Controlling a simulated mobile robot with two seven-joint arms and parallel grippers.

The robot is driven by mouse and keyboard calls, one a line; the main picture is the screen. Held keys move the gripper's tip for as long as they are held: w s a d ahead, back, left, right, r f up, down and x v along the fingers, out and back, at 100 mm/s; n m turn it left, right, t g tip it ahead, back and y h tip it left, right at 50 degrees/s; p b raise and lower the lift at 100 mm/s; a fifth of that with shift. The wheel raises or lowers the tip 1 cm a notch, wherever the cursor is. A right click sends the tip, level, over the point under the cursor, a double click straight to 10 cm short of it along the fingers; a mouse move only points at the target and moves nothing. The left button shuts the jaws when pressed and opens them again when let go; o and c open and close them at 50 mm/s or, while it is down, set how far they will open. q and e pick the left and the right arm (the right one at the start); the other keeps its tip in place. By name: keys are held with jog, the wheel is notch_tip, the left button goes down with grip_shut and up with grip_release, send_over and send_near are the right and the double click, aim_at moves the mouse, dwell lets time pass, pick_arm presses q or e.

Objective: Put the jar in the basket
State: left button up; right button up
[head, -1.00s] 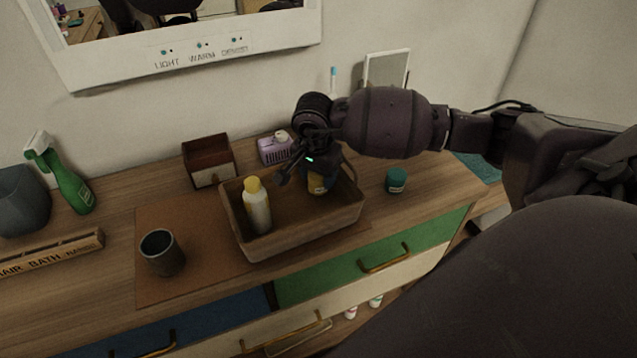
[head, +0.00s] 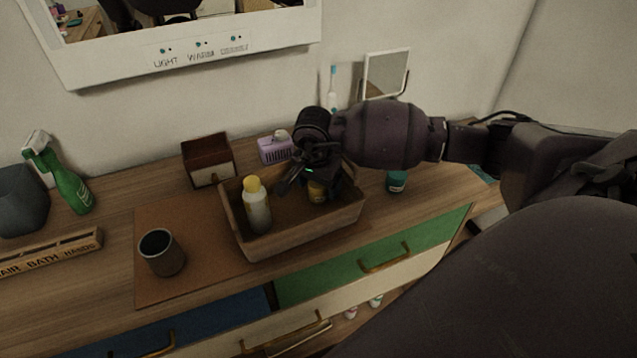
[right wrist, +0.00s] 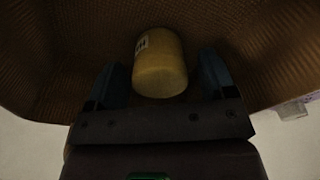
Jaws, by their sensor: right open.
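A jar with a yellow body and a pale label (head: 317,192) is inside the brown basket (head: 295,240), toward its right end. In the right wrist view the jar (right wrist: 160,65) lies between the two spread fingers, with a gap on each side. My right gripper (head: 306,178) is open and reaches down into the basket from above, partly hiding the jar. It also shows in the right wrist view (right wrist: 160,82), with the basket's woven inside (right wrist: 65,50) around it. My left gripper is not in view.
A yellow-capped bottle (head: 257,208) stands in the basket's left part. A teal jar (head: 397,182) stands right of the basket, partly behind my arm. A dark cup (head: 162,255), brown box (head: 208,162), purple item (head: 275,149) and green spray bottle (head: 68,185) surround it.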

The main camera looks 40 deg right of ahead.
aim_at(315, 186)
notch_tip(315, 186, up, 12)
jog(key=a, duration=0.1)
jog(key=shift+s+a, duration=0.2)
jog(key=shift+s, duration=0.1)
dwell(0.7)
